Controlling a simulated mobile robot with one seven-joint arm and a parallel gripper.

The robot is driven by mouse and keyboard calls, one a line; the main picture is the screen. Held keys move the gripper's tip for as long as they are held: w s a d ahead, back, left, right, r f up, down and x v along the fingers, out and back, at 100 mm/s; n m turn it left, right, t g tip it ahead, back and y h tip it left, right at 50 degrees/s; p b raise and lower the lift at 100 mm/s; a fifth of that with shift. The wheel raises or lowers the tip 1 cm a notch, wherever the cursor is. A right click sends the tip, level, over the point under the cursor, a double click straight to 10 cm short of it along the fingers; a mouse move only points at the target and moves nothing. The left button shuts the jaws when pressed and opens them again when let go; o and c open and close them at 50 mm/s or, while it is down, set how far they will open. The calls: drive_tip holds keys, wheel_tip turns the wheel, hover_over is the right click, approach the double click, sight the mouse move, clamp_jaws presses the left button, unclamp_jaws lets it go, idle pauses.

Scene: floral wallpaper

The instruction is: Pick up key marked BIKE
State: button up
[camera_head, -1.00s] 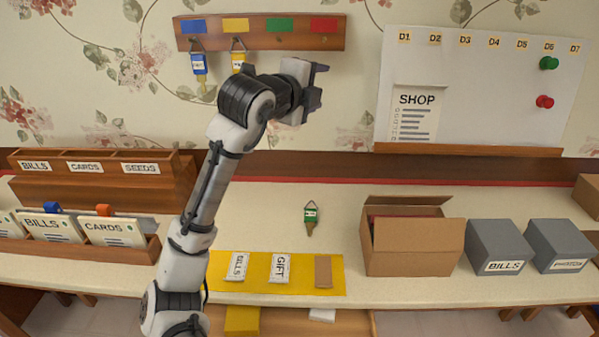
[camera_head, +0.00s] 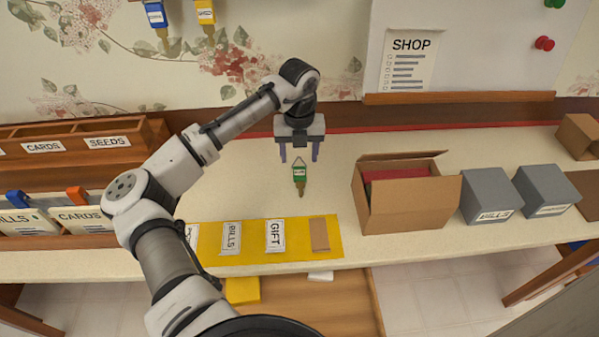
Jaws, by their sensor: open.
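A key with a green tag (camera_head: 299,175) lies on the cream counter; the writing on its tag is too small to read. My gripper (camera_head: 299,153) points down just above and behind this key, its two fingers apart and empty. A key with a blue tag (camera_head: 156,16) and a key with a yellow tag (camera_head: 205,14) hang on the wall at the top left. Their tag writing is also too small to read.
An open cardboard box (camera_head: 412,205) stands right of the green key, with grey boxes (camera_head: 490,196) beyond it. A yellow mat (camera_head: 207,243) with labelled packets lies at the counter's front. A wooden sorter (camera_head: 75,135) stands at left. The counter around the key is clear.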

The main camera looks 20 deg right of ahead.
sight(300, 175)
drive_tip(key=shift+s+f+p, duration=0.15)
drive_tip(key=shift+f+p, duration=0.45)
drive_tip(key=shift+f, duration=1)
drive_tip(key=shift+s+f+p, duration=0.1)
drive_tip(key=shift+f+p, duration=0.45)
drive_tip(key=shift+f, duration=1)
drive_tip(key=c, duration=1.1)
drive_tip(key=shift+o, duration=0.2)
drive_tip(key=shift+r, duration=0.15)
